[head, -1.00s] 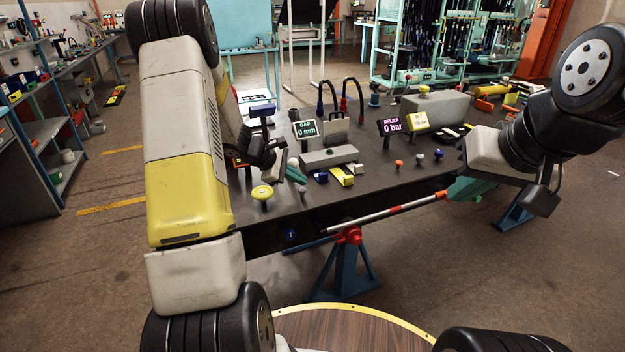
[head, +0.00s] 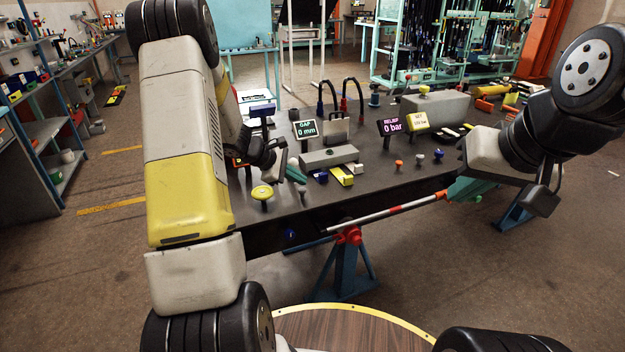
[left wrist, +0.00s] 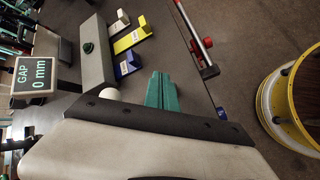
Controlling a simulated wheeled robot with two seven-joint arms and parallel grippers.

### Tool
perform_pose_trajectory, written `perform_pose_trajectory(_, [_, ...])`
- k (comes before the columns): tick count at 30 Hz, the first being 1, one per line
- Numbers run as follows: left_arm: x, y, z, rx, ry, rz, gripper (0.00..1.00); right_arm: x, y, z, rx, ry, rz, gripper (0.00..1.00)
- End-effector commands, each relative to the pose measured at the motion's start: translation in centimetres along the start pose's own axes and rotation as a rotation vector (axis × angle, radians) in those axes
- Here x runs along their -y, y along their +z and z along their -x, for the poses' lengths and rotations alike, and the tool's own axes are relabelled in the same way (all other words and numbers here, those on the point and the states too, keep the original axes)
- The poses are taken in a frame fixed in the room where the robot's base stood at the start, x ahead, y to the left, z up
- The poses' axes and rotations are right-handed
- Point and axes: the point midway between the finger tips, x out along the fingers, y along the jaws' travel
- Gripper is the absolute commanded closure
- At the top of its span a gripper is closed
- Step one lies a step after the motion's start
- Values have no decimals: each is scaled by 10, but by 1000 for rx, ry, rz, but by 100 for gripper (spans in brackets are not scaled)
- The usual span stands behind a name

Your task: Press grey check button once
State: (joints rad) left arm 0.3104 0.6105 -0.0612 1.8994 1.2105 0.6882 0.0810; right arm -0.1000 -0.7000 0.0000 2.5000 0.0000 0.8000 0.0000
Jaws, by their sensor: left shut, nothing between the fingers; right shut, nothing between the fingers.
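A small grey round-topped button (head: 302,191) stands near the front edge of the dark table (head: 350,197). In the left wrist view a pale grey round cap (left wrist: 109,94) shows beside the fingers, partly hidden by the gripper body. My left gripper (head: 298,176) has teal fingers and is shut and empty, just above and behind the grey button in the head view. Whether they touch, I cannot tell. The teal fingers also show in the left wrist view (left wrist: 161,91). My right gripper (head: 460,190) is shut and empty at the table's right front.
A yellow button (head: 262,193) stands left of the near grey one. A grey block (head: 328,157) with blue, yellow and white tabs lies behind. Displays read GAP 0 mm (head: 306,129) and RELIEF 0 bar (head: 390,126). A red-and-white bar (head: 392,211) runs along the front edge.

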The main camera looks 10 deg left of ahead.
Motion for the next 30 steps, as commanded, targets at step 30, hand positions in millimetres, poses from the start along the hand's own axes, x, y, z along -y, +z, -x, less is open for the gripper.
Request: perform_pose_trajectory(30, [5,-4,-6,0,-1,1,100,0,0,0,0,0,0,100])
